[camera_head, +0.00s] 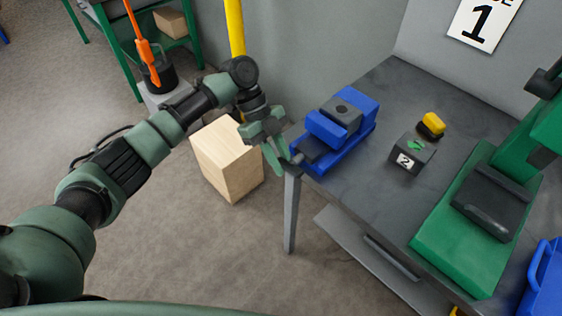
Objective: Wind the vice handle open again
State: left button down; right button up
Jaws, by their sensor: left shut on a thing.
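The blue vice (338,122) sits on the left corner of the dark grey workbench (385,100), with dark grey jaw parts on its top and front. My left gripper (284,158) is at the vice's left end, just off the table edge, and is shut at the place of the vice handle. The handle itself is mostly hidden by the gripper fingers. I cannot tell the handle's angle or how wide the vice jaws stand. My right gripper is not in view.
A dark box marked 2 (406,160) and a yellow-topped item (431,125) stand right of the vice. A green press (470,225) fills the bench's right side. A wooden block (228,160) stands below my left wrist, beside a yellow post (235,28).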

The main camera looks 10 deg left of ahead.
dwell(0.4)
pick_arm(q)
jog(key=c, duration=1.3)
grip_release()
jog(key=shift+b+v, duration=1.1)
jog(key=shift+v, duration=2.85)
jog(key=shift+a, duration=0.1)
